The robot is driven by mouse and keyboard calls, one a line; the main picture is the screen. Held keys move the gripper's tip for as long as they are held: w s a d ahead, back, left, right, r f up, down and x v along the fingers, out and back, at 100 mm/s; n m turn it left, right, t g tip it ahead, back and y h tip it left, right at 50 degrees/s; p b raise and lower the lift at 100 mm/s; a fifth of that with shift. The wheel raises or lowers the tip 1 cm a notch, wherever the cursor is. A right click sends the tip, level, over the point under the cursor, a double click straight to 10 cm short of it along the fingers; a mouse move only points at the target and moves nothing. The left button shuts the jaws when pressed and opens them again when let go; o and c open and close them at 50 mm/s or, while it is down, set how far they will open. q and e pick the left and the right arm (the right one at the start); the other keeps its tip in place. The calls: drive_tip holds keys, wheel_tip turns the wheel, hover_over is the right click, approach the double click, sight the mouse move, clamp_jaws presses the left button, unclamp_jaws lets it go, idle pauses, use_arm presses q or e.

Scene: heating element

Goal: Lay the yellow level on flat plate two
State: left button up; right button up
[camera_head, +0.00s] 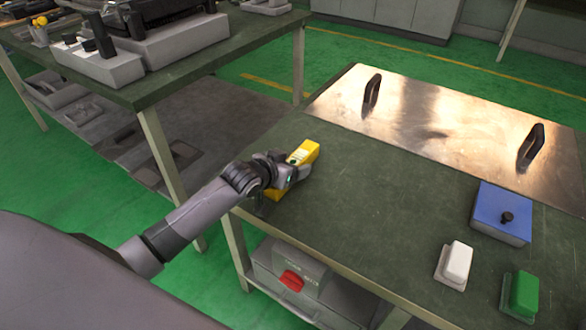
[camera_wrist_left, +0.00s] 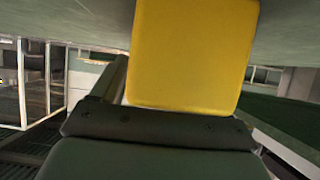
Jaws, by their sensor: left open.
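The yellow level (camera_head: 305,151) lies on the green-topped workbench near its left edge, partly hidden by my left gripper. My left gripper (camera_head: 298,173) is open, with its fingers at the middle of the level; I cannot tell whether they touch it. In the left wrist view the level (camera_wrist_left: 192,55) is a large yellow block close in front of the gripper. A shiny metal plate (camera_head: 425,105) with two dark upright handles lies at the back of the bench, beyond the level. No number shows on it. My right gripper is not in view.
A blue box with a black knob (camera_head: 500,214), a white block (camera_head: 455,264) and a green block (camera_head: 523,294) stand on the bench's right side. The bench middle is clear. Another table (camera_head: 190,65) with equipment stands at the upper left, across a gap.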

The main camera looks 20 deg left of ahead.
use_arm(q)
drive_tip(key=c, duration=1.3)
drive_tip(key=shift+r, duration=0.15)
wheel_tip(320, 180, up, 20)
drive_tip(key=p, duration=0.5)
drive_tip(key=shift+n+y, duration=0.8)
drive_tip(key=shift+s+d+r+p, duration=1.05)
drive_tip(key=shift+s+p, duration=0.85)
drive_tip(key=shift+s, duration=1.05)
drive_tip(key=shift+s+d+r+p, duration=0.65)
drive_tip(key=shift+s+r+p, duration=1.1)
drive_tip(key=shift+s, duration=1.2)
drive_tip(key=shift+s+d+r+p, duration=0.95)
drive_tip(key=shift+s+p, duration=1.15)
drive_tip(key=shift+s, duration=0.85)
drive_tip(key=shift+a, duration=0.15)
